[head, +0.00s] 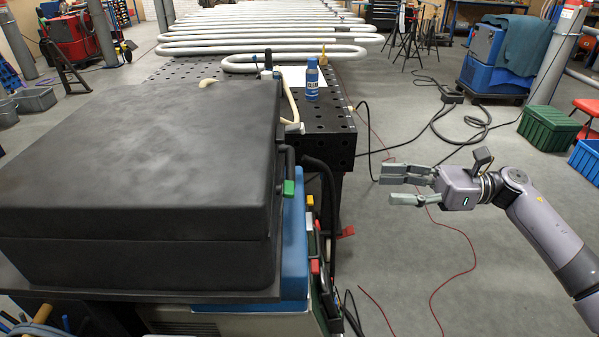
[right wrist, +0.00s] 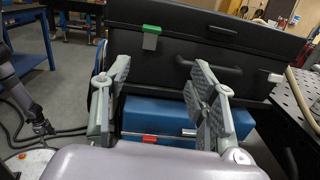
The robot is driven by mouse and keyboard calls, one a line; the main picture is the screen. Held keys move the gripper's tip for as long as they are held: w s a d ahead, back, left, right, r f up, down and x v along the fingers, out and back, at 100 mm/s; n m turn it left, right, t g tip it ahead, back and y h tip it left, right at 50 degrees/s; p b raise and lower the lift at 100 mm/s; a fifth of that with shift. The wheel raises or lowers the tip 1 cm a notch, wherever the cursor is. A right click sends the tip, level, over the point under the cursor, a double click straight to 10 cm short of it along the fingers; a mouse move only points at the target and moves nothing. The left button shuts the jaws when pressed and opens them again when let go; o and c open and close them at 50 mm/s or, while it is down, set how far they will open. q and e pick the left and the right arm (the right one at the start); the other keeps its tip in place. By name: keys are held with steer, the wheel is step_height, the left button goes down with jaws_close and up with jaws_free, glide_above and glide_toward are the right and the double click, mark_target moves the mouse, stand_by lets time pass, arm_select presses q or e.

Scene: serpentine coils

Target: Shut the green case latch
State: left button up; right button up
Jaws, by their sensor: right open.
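The large black case (head: 140,165) fills the left of the head view with its lid down. Its green latch (head: 289,187) shows on the right side of the case, beside a black handle (head: 283,165). In the right wrist view the green latch (right wrist: 152,30) sits high on the case wall, left of the middle, with a grey piece below it. Whether it is fastened I cannot tell. My right gripper (head: 390,188) is open and empty, to the right of the case and well apart from the latch; its fingers (right wrist: 162,78) frame the case wall. My left gripper is not in view.
A blue box (head: 293,245) lies under the case. A perforated black table (head: 338,138) stands behind, bearing a blue bottle (head: 312,80) and long grey coils (head: 260,48). Cables (head: 470,125) lie on the floor. The floor between gripper and case is mostly clear.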

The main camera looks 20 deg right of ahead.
arm_select(q)
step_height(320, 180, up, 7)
steer(key=p, duration=0.7)
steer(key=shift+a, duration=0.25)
arm_select(e)
steer(key=w+a, duration=0.2)
steer(key=a, duration=0.6)
steer(key=w+a+n, duration=0.1)
steer(key=w+a, duration=0.1)
steer(key=a, duration=0.7)
steer(key=shift+a+r+g, duration=0.3)
steer(key=shift+r, duration=0.1)
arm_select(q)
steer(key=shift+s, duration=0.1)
